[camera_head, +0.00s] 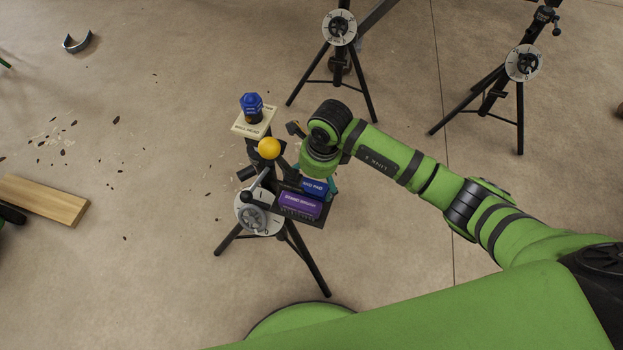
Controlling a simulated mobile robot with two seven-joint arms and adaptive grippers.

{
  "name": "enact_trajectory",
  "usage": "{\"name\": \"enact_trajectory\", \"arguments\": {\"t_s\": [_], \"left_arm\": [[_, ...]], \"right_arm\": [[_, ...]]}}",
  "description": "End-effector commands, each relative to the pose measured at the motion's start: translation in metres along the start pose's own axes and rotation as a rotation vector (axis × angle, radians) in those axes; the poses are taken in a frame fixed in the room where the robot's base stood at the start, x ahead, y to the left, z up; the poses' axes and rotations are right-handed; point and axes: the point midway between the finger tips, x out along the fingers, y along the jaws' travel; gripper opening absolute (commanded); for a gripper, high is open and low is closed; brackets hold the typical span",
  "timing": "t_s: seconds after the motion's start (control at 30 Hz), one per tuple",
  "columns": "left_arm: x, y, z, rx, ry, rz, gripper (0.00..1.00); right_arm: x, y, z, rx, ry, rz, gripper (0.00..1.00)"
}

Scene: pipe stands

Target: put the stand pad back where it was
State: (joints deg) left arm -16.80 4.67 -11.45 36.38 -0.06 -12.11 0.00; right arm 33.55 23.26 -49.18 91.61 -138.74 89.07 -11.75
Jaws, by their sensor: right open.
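The stand pad appears to be the blue box (316,187), whose partly covered label ends in "PAD". It lies on a dark tray (318,217) on the near pipe stand, beside a purple labelled box (299,204). My right gripper (316,177) points down over the blue box. Teal parts, seemingly its fingers, show on both sides of the box. The jaws are open, and the wrist hides most of them and the box's far side. I cannot tell whether the fingers touch the box. My left gripper is not clearly in view.
The near stand also holds a yellow ball (269,149) and a cream plate (245,127) with a blue-capped item (252,105). Two more stands (339,55) (516,84) stand behind. A wooden plank (42,200) lies left. Floor between is mostly clear.

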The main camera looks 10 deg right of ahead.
Motion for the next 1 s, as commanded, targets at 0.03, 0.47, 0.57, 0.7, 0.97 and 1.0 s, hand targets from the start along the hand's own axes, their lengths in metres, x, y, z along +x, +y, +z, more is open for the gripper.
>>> {"name": "enact_trajectory", "arguments": {"t_s": [0.03,0.47,0.57,0.7,0.97,1.0], "left_arm": [[0.000,0.000,0.000,0.000,0.000,0.000,0.66],[0.000,0.000,0.000,0.000,0.000,0.000,0.66],[0.000,0.000,0.000,0.000,0.000,0.000,0.66],[0.000,0.000,0.000,0.000,0.000,0.000,0.66],[0.000,0.000,0.000,0.000,0.000,0.000,0.66],[0.000,0.000,0.000,0.000,0.000,0.000,0.66]], "right_arm": [[-0.003,-0.001,0.000,-0.001,0.000,-0.001,1.00],[-0.025,0.000,0.000,0.000,-0.001,-0.001,1.00],[-0.029,0.000,0.000,-0.001,-0.001,0.000,1.00],[-0.034,0.000,0.000,0.000,-0.001,-0.001,1.00],[-0.035,0.000,0.000,0.000,0.000,0.000,1.00],[-0.035,0.000,0.000,0.000,0.000,0.000,1.00]]}}
